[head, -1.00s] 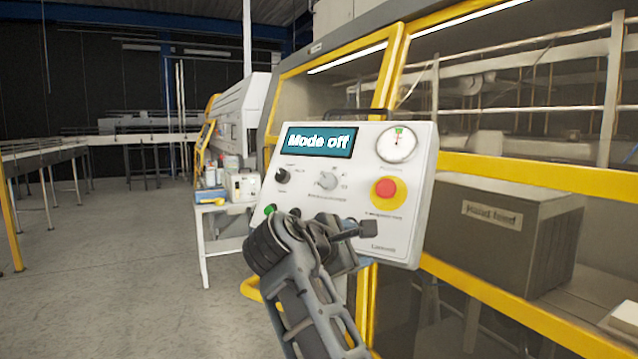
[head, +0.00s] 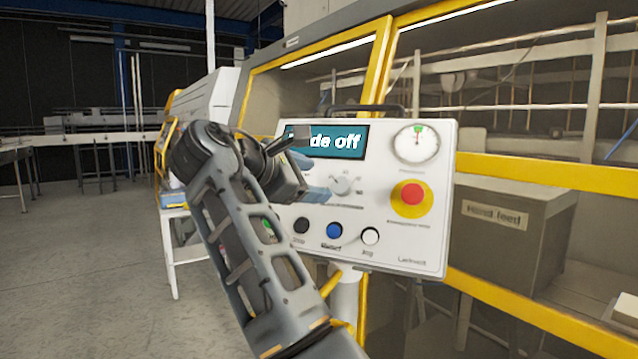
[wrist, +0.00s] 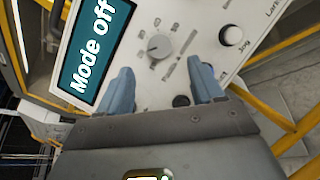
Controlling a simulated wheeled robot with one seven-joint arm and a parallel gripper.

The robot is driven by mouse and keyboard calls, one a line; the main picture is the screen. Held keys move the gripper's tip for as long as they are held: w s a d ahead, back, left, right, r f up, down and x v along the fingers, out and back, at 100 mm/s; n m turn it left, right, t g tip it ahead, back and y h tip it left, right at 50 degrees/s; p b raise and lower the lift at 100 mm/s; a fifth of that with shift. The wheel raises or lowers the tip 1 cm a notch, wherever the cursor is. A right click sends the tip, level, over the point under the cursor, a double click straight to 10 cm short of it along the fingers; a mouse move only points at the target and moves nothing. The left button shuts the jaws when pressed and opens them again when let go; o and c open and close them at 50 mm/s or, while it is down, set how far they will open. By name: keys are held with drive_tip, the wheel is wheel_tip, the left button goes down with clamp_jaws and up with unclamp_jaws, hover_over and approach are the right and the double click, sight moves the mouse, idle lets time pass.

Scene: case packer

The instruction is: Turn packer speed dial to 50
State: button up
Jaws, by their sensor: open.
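The control panel (head: 390,255) is white and tilted, with a teal display (head: 350,142) that reads "Mode off" in the wrist view. The grey dial (head: 342,186) sits below the display with small marks around it; its setting is too small to read. In the wrist view the grey dial (wrist: 159,46) lies beyond and between the fingertips, apart from them. My gripper (wrist: 160,74) is open and empty. In the head view my gripper (head: 324,180) is just left of the dial, its blue fingers pointing at it. My arm hides the panel's left part.
A red stop button (head: 412,196) on a yellow base and a round gauge (head: 416,143) are on the panel's right. Black (head: 301,226), blue (head: 334,231) and white (head: 370,237) buttons line the lower edge. The yellow-framed machine stands behind.

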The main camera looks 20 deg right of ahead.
sight(339, 185)
drive_tip(key=shift+p+x, duration=0.85)
drive_tip(key=shift+x, duration=3)
drive_tip(key=c, duration=1)
